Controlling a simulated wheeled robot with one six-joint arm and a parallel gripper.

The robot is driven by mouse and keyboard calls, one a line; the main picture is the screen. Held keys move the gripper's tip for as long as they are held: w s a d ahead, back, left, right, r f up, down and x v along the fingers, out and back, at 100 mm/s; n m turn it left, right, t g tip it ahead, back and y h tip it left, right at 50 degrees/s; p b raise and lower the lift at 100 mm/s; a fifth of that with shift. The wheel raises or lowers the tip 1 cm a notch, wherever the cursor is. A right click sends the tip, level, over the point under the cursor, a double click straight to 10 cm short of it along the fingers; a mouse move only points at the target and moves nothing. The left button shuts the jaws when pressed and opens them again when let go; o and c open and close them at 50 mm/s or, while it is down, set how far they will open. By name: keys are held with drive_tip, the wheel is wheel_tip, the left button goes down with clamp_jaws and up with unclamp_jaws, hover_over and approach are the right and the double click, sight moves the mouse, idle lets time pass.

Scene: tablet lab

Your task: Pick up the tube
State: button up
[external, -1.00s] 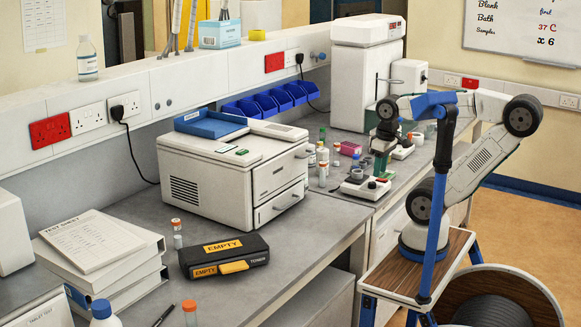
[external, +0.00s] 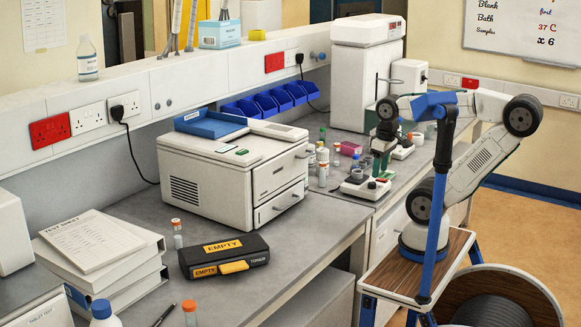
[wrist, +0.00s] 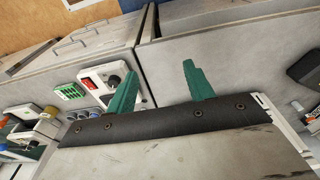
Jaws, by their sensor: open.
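Several orange-capped tubes show in the external view. One tube (external: 177,233) stands on the near bench beside the toner cartridge, and another (external: 190,313) is at the bottom edge. More small capped containers (external: 322,174) stand by the printer's right side. I cannot tell which tube is meant. My gripper (external: 383,164) is over the bench beyond the printer, beside a small white device. In the wrist view its two green fingers (wrist: 160,82) are apart with nothing between them. A small orange-topped item (wrist: 297,105) shows at the right edge there.
The white printer (external: 235,170) and black toner cartridge (external: 224,256) stand on the near bench. The small white device (external: 364,187) is close under my gripper. Blue bins (external: 265,103) line the wall. The bench front right of the cartridge is clear.

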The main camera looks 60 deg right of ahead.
drive_tip(key=w+d+r+n, duration=0.2)
drive_tip(key=w+n, duration=0.1)
drive_tip(key=w, duration=0.5)
drive_tip(key=n+g, duration=0.1)
drive_tip(key=n, duration=0.6)
hover_over(322, 172)
drive_tip(key=f, duration=0.5)
drive_tip(key=d+f, duration=0.1)
drive_tip(key=f, duration=0.1)
drive_tip(key=shift+w+f, duration=0.15)
drive_tip(key=shift+f, duration=0.25)
drive_tip(key=shift+w+d+f, duration=0.15)
drive_tip(key=shift+w+f, duration=0.1)
drive_tip(key=shift+f, duration=0.3)
wheel_tip(322, 172, down, 7)
drive_tip(key=shift+s+f, duration=0.1)
drive_tip(key=shift+c, duration=0.2)
drive_tip(key=c, duration=1)
